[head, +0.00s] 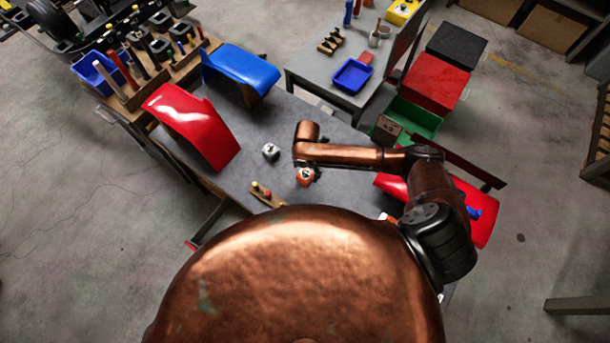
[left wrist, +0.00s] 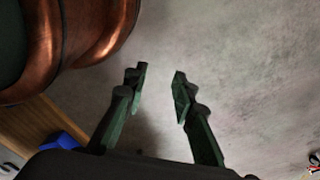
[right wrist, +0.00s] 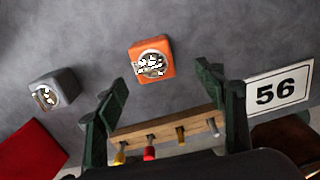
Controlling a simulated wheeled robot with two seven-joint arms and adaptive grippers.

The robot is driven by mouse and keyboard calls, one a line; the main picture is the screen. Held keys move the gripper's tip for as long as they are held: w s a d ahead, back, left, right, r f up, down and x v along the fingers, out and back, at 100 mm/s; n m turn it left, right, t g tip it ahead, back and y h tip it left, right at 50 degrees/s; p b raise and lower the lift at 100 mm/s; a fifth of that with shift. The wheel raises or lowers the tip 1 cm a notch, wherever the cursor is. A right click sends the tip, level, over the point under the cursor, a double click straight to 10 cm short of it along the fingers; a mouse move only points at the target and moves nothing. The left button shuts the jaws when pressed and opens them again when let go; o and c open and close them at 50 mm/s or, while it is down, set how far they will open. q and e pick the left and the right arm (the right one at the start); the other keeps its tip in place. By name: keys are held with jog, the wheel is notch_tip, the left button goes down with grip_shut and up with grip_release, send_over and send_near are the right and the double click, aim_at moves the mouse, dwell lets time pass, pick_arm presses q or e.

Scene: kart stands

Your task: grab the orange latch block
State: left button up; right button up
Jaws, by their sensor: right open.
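The orange latch block (head: 305,177) sits on the grey table, just below my right arm's wrist in the head view. In the right wrist view the orange block (right wrist: 152,48) lies just beyond the fingertips of my right gripper (right wrist: 163,83). That gripper is open and empty, with its fingers spread to either side of the block's line. In the head view it is mostly hidden by the arm. My left gripper (left wrist: 159,75) is open and empty over bare floor in the left wrist view.
A similar grey block (head: 270,152) stands left of the orange one; it also shows in the right wrist view (right wrist: 53,90). A wooden peg strip (head: 267,194) lies nearby. Red (head: 192,125) and blue (head: 240,70) fairings stand farther back. A "56" plate (right wrist: 279,90) lies at right.

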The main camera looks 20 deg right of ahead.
aim_at(306, 172)
jog(key=shift+w+f+p, duration=0.2)
jog(key=shift+w+f, duration=0.05)
jog(key=shift+f, duration=0.4)
jog(key=shift+w+f+p, duration=0.2)
jog(key=shift+f, duration=0.4)
jog(key=shift+w+f, duration=0.3)
jog(key=shift+f, duration=0.5)
jog(key=shift+s+d+f, duration=0.1)
jog(key=shift+s+f, duration=0.2)
jog(key=shift+f, duration=0.1)
jog(key=shift+w+f, duration=0.1)
jog(key=shift+w, duration=0.1)
jog(key=shift+c, duration=1.3)
jog(key=shift+s, duration=0.15)
jog(key=c, duration=0.5)
jog(key=shift+c, duration=1.4)
jog(key=c, duration=0.3)
pick_arm(q)
jog(key=shift+r, duration=0.55)
pick_arm(e)
jog(key=shift+c, duration=0.2)
